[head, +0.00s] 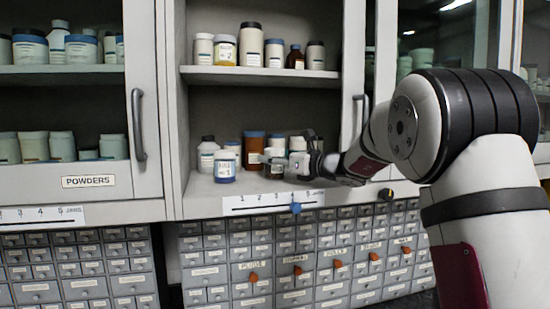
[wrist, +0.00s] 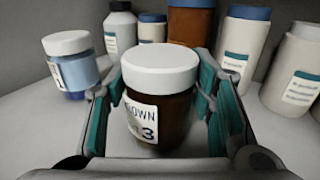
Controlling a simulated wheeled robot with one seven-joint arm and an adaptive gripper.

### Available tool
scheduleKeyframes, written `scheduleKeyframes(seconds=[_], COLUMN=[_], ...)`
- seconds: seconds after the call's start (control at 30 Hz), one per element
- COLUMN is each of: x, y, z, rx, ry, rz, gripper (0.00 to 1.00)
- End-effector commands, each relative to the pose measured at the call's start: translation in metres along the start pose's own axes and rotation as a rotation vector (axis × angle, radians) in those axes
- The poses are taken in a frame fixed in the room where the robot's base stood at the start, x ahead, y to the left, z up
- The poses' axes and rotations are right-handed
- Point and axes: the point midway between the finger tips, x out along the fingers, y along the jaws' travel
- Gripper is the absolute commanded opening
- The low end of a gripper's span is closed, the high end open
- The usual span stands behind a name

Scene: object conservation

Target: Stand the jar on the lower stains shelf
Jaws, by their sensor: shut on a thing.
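The jar is brown with a white lid and a label reading "BROWN" and "3"; in the wrist view the jar (wrist: 165,110) sits between my fingers. In the head view the jar (head: 275,170) shows small and dark, partly covered by my gripper (head: 290,160). In the wrist view my gripper (wrist: 160,115) is shut on it, with teal pads at both sides. The jar is upright over the front of the lower cabinet shelf (head: 205,200); I cannot tell whether its base touches.
A blue jar with a white lid (wrist: 70,68) stands just left of the held jar. Behind are a large brown jar (wrist: 190,25) and several pale bottles. The upper shelf (head: 260,75) holds more jars. An open glass door (head: 355,100) stands beside my arm.

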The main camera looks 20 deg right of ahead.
Motion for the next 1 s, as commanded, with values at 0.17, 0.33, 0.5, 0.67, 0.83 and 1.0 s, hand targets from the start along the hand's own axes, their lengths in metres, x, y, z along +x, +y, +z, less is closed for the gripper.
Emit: scheduleKeyframes(seconds=[0.17, 0.33, 0.5, 0.67, 0.83, 1.0], x=[0.0, 0.0, 0.0, -0.004, -0.03, -0.066], y=[0.0, 0.0, 0.0, -0.001, -0.002, -0.002], z=[-0.003, -0.002, -0.002, 0.001, 0.001, 0.001], rx=[0.0, 0.0, 0.0, 0.0, -0.002, -0.002], ry=[0.0, 0.0, 0.0, 0.0, 0.0, -0.001], rz=[0.0, 0.0, 0.0, -0.001, -0.003, -0.004], gripper=[0.51, 0.69, 0.69, 0.69, 0.69, 0.69])
